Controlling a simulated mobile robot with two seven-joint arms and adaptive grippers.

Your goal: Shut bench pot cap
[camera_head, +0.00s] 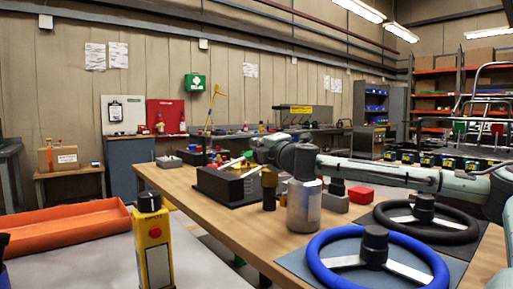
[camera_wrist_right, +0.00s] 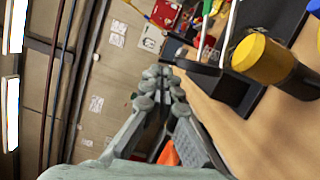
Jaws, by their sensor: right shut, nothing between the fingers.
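A grey metal cylindrical pot (camera_head: 303,207) stands upright on the wooden bench (camera_head: 222,212), in front of my right arm. Its upper rim is close to the arm, and I cannot tell how its cap sits. Left of it stands a small dark pot with a yellow top (camera_head: 269,180); a yellow-topped dark cylinder also shows large in the right wrist view (camera_wrist_right: 262,58). My right gripper (camera_head: 258,151) is above the bench, beyond the metal pot. In the wrist view its fingers (camera_wrist_right: 165,78) are together and empty. My left gripper is not in view.
A black box (camera_head: 225,187) stands left of the pots. A blue steering wheel (camera_head: 318,262) and a black one (camera_head: 455,232) lie at the bench's right end. A red box (camera_head: 361,195) sits behind. A yellow control box (camera_head: 153,245) and orange tray (camera_head: 65,222) are at left.

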